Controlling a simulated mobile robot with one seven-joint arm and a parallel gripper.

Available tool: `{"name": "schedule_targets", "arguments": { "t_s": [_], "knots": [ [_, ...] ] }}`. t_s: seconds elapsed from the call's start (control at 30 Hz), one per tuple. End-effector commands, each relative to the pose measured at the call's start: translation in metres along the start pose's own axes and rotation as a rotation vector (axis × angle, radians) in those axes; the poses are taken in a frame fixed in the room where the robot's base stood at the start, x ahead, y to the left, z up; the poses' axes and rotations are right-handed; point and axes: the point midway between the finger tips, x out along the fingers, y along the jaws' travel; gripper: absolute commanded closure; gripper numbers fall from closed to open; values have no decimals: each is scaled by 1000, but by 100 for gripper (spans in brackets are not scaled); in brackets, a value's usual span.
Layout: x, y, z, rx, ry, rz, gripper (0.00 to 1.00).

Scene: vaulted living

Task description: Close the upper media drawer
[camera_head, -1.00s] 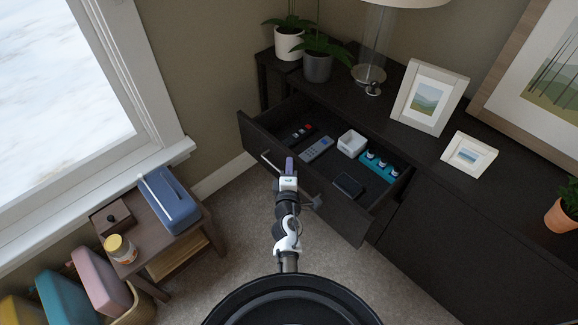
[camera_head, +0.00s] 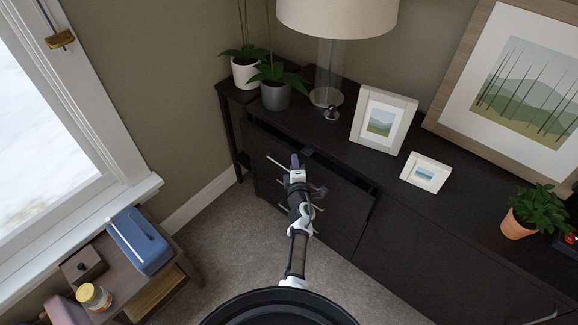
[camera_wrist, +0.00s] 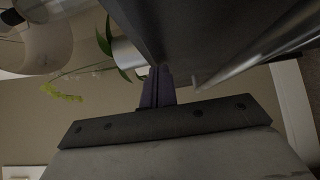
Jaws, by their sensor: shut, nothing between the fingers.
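The upper media drawer (camera_head: 343,193) is a dark front in the black cabinet. It is pushed most of the way in, with a narrow gap showing along its top edge. Its silver bar handle (camera_head: 277,163) is on the front, left of my gripper. My gripper (camera_head: 295,161) is shut and empty, with its tips at the drawer front near the top edge. In the wrist view the purple fingers (camera_wrist: 157,88) are together against or very close to a dark panel (camera_wrist: 180,35); contact is unclear. Most of the drawer's contents are hidden.
The cabinet top holds a grey-potted plant (camera_head: 276,97), a lamp (camera_head: 328,75), two small frames (camera_head: 384,120) (camera_head: 426,172) and a terracotta-potted plant (camera_head: 517,224). A side table (camera_head: 135,281) stands at lower left. Carpet (camera_head: 222,235) between is clear.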

Motion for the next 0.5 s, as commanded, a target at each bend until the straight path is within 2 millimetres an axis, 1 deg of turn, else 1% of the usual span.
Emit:
{"name": "schedule_targets", "arguments": {
  "t_s": [0.17, 0.5],
  "knots": [
    [4, 0, 4, 0, 1, 0, 100],
    [5, 0, 4, -1, 2, 0, 100]
  ]
}}
